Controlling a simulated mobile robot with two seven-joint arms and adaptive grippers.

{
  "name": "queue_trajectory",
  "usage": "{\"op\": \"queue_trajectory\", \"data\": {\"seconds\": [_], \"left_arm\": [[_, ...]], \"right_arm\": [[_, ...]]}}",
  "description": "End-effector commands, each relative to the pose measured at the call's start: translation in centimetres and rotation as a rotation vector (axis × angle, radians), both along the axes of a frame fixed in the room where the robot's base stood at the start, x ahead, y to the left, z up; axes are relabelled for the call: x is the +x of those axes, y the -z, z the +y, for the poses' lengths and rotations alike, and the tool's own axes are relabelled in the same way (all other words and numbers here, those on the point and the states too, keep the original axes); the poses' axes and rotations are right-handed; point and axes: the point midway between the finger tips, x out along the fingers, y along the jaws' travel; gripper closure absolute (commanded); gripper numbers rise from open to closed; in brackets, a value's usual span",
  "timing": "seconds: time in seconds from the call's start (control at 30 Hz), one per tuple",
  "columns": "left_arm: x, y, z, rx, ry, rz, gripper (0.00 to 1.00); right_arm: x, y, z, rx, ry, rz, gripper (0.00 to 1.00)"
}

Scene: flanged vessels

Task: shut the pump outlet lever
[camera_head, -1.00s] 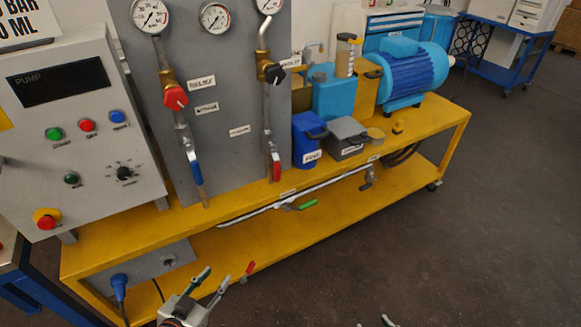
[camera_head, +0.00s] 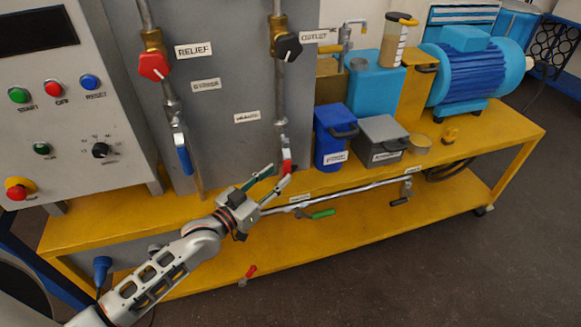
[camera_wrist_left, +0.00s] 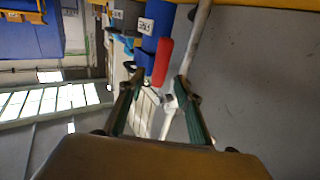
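A red lever (camera_head: 287,166) hangs at the lower end of the right-hand pipe on the grey panel, roughly along the pipe. Nearby labels are too blurred to confirm which lever is the pump outlet one. My left gripper (camera_head: 274,178) is open, its two green-padded fingers reaching up at this lever. In the left wrist view the red handle (camera_wrist_left: 161,62) shows between and just beyond the parted fingertips (camera_wrist_left: 158,88), with the metal pipe (camera_wrist_left: 198,40) by the right-hand finger. Contact cannot be told. My right gripper is out of view.
A blue lever (camera_head: 183,158) hangs on the left pipe. A green lever (camera_head: 322,213) sits on the low pipe below the yellow bench top. Blue (camera_head: 334,135) and grey (camera_head: 382,138) boxes stand just right of the red lever.

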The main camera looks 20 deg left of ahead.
Motion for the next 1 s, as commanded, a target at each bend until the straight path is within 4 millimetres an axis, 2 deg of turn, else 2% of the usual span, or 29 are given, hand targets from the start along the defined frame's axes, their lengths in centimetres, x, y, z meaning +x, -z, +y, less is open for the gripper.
{"op": "queue_trajectory", "data": {"seconds": [0.1, 0.3, 0.47, 0.7, 0.73, 0.8, 0.87, 1.0], "left_arm": [[1.9, 0.1, -0.8, 0.000, 0.000, -0.001, 0.66], [4.0, 0.2, -1.6, 0.000, 0.000, 0.001, 0.66], [4.8, 0.1, -2.0, 0.000, 0.000, 0.002, 0.66], [4.9, 0.1, -2.0, 0.001, 0.000, 0.002, 0.66], [4.8, 0.1, -2.0, 0.001, 0.000, 0.002, 0.69], [4.8, 0.1, -2.0, 0.001, 0.000, 0.002, 0.87], [4.8, 0.1, -2.0, 0.001, 0.000, 0.002, 1.00], [4.8, 0.1, -2.0, 0.002, 0.000, 0.001, 1.00]], "right_arm": [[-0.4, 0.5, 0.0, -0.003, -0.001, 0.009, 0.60], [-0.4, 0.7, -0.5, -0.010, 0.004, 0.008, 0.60], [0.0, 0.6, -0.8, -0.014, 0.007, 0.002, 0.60], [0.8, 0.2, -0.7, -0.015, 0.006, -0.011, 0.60], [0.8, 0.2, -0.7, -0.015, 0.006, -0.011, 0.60], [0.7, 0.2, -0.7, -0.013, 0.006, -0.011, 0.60], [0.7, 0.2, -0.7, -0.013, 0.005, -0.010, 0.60], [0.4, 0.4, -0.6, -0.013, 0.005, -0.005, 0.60]]}}
